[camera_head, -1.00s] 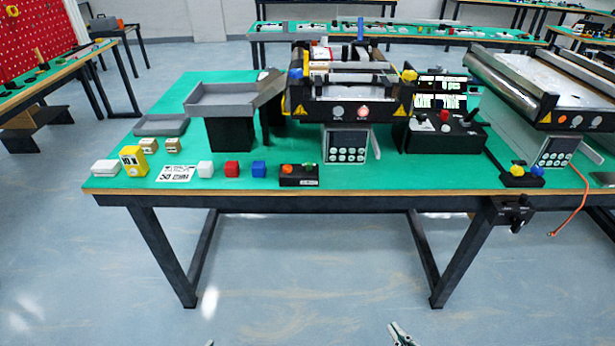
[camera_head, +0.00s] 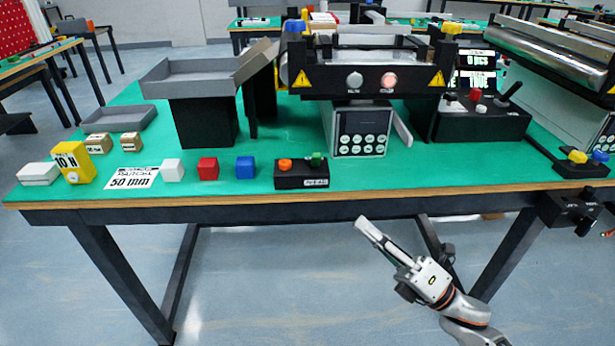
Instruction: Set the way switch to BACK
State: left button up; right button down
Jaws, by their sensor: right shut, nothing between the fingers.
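My right gripper (camera_head: 364,224) is shut and empty in front of the table's front edge, pointing up and to the left. A black box with a dark rotary knob and small white labels (camera_head: 572,212) hangs under the table edge at the far right. It looks like the way switch, but its labels are too small to read, so I cannot tell its setting. My right gripper is well to the left of this box and apart from it. My left gripper is not in view.
The green table (camera_head: 110,190) carries a conveyor (camera_head: 365,84) with two front buttons, a keypad (camera_head: 361,132), a button box (camera_head: 302,172), a black console with a lever (camera_head: 482,118) and small cubes. Another button box (camera_head: 583,163) stands at right. The floor before the table is clear.

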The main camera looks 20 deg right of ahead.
aim_at(327, 175)
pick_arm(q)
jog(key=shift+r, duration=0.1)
pick_arm(e)
jog(key=shift+r, duration=0.15)
jog(key=x, duration=0.4)
jog(key=d+p+x, duration=0.1)
jog(key=x, duration=0.7)
jog(key=shift+w+d+r, duration=0.3)
jog(key=shift+r, duration=0.05)
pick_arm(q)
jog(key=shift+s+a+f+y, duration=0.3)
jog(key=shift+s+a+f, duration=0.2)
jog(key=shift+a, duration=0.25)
pick_arm(e)
jog(key=shift+w+d+r, duration=0.15)
jog(key=shift+w+r, duration=0.2)
jog(key=shift+w, duration=0.15)
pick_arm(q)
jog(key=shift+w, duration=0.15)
pick_arm(e)
jog(key=shift+r+p, duration=0.5)
jog(key=shift+p, duration=0.3)
jog(key=shift+f+m+h+p, duration=0.15)
jog(key=shift+m+h+p, duration=0.2)
jog(key=shift+m+h, duration=0.05)
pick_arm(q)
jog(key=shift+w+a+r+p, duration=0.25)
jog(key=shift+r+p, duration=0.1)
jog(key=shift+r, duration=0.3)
